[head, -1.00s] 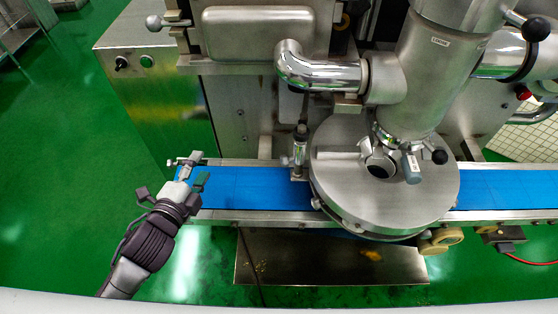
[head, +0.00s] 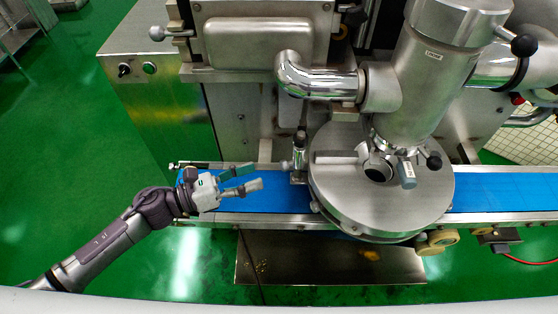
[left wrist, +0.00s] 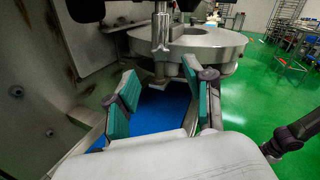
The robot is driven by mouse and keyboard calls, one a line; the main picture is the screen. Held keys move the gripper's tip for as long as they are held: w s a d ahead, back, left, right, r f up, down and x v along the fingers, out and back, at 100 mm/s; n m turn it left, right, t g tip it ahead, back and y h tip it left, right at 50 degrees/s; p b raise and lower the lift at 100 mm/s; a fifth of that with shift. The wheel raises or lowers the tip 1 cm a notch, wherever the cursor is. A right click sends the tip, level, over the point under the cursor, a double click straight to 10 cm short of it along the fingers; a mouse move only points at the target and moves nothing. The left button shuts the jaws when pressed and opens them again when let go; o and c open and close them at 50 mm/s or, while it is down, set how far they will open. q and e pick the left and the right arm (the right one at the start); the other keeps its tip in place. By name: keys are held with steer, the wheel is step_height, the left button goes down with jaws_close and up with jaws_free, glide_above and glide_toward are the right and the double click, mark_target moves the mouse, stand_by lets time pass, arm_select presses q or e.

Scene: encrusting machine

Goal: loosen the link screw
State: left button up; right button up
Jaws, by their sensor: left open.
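A slim upright metal post (head: 299,151) with a dark top stands over the belt, at the left edge of the round steel head; it also shows in the left wrist view (left wrist: 161,30). I cannot tell for certain which part is the link screw. My left gripper (head: 257,178) is over the blue belt, left of the post, pointing right towards it. In the left wrist view its green-padded fingers (left wrist: 160,78) are spread and empty, with the post beyond them and apart from them. My right gripper is not in view.
The round steel head (head: 400,204) sits over the blue belt (head: 490,190). A bent chrome pipe (head: 318,82) and a large cylinder (head: 425,75) overhang behind. A steel cabinet (head: 160,95) stands at the back left.

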mark_target(281, 166)
arm_select(q)
steer(key=p+x, duration=0.1)
steer(key=x, duration=0.5)
steer(key=shift+w+d+r+p, duration=0.15)
steer(key=shift+p, duration=0.15)
steer(key=shift+w+d, duration=0.2)
steer(key=shift+d, duration=0.35)
jaws_close()
